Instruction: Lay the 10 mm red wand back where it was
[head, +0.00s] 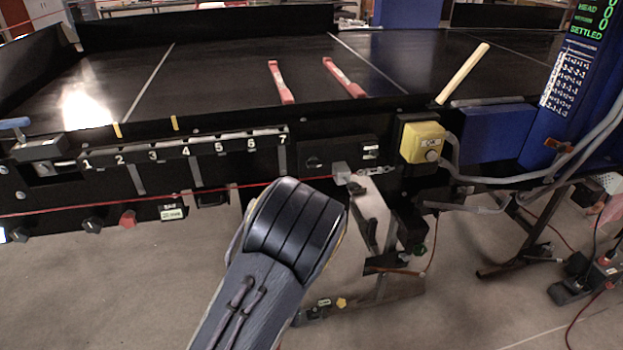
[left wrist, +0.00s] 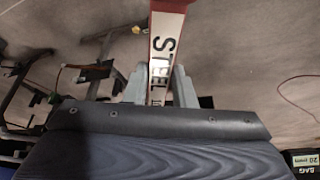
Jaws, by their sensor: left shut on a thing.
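In the left wrist view my left gripper (left wrist: 160,74) is shut on a red wand (left wrist: 169,6) with a pale label. The label's lettering begins "STE"; its lower end, where a size might show, is too small and partly hidden to read. Floor lies behind the wand. Two other red wands, a left one (head: 280,82) and a right one (head: 344,77), lie apart on the black conveyor belt (head: 220,75) in the head view. Their labels are too small to read. An arm of mine rises at the bottom centre; no gripper fingers show in the head view. My right gripper is not in view.
A slotted rack numbered 1 to 7 (head: 185,148) runs along the conveyor's front. The belt left of the wands is clear.

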